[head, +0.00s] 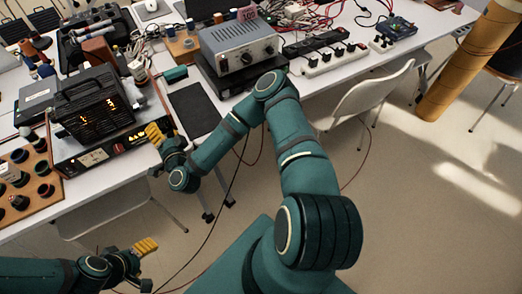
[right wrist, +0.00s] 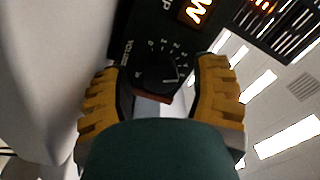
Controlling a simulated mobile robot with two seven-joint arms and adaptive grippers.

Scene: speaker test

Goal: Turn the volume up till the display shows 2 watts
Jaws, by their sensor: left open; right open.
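A low dark unit (head: 100,152) with small lit orange figures on its front sits at the table edge in the head view. My right gripper (head: 155,133) is at its right end. In the right wrist view a black volume knob (right wrist: 157,75) with a ring of numbers lies between the open yellow fingers of my right gripper (right wrist: 160,88); I cannot tell whether they touch it. Part of a lit orange display (right wrist: 195,11) shows a "W"; its number is out of view. My left gripper (head: 146,247) is low, away from the table, and open.
A grey instrument (head: 238,45), a power strip (head: 333,62) and cables are farther back. A black mat (head: 193,108) lies right of my right gripper.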

